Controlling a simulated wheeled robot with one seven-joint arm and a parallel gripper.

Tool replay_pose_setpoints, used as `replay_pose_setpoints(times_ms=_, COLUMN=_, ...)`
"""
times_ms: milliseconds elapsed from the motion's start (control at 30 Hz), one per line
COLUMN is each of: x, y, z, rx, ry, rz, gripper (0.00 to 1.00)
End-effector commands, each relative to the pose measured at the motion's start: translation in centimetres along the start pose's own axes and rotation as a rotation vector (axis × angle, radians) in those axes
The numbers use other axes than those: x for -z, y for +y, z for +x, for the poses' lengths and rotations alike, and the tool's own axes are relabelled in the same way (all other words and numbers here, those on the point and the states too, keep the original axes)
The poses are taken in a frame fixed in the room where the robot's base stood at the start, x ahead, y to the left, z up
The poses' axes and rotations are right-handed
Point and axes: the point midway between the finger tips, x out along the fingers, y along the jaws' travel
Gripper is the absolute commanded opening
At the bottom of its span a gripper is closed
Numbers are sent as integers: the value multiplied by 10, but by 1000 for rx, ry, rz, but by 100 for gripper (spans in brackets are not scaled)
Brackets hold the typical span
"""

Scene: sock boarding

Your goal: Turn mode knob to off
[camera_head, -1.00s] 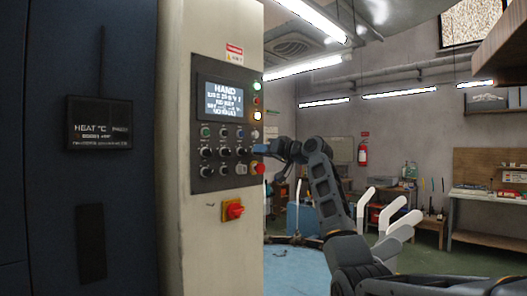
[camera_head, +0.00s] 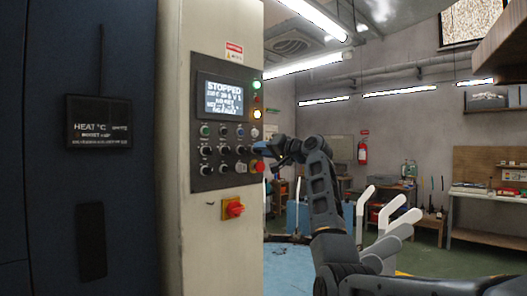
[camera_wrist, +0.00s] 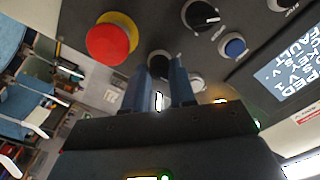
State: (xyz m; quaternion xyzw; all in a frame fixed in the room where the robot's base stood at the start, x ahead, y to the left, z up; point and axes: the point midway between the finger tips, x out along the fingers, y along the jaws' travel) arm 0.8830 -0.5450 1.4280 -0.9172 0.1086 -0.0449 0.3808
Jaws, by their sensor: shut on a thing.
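The control panel (camera_head: 214,105) is on the cream cabinet face, with rows of buttons and dark knobs under a screen (camera_head: 222,97) that reads "STOPPED". My gripper (camera_head: 257,147) reaches in from the right to the panel's right edge. In the wrist view its two blue fingers (camera_wrist: 164,70) are shut on a dark round knob (camera_wrist: 160,57), taken as the mode knob. The fingers hide most of it, so its pointer angle cannot be told. In the head view the gripper covers the knob.
A red mushroom button (camera_wrist: 108,40) on a yellow base sits close beside the fingers. Another black knob (camera_wrist: 200,14) and a blue button (camera_wrist: 232,46) are nearby. A red rotary switch (camera_head: 233,208) is lower on the cabinet. Pale sock forms (camera_head: 388,225) stand right of my arm.

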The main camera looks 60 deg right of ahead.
Motion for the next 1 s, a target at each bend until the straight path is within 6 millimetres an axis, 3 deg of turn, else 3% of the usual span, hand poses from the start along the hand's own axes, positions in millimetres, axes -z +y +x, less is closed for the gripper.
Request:
replay_pose_setpoints(times_ms=167, x=0, y=1, z=0, rx=-1, ry=0, rz=0, gripper=0)
replay_pose_setpoints(times_ms=200, x=0, y=1, z=0, rx=-1, ry=0, rz=-1, gripper=26)
replay_pose_setpoints(times_ms=467, x=0, y=0, z=0, rx=0, ry=0, rz=-1, gripper=51)
replay_pose_setpoints(times_ms=767, x=0, y=1, z=-4, rx=0, ry=2, rz=-2, gripper=51)
replay_pose_setpoints(times_ms=1000, x=-1, y=2, z=-38, rx=0, ry=4, rz=-4, gripper=51)
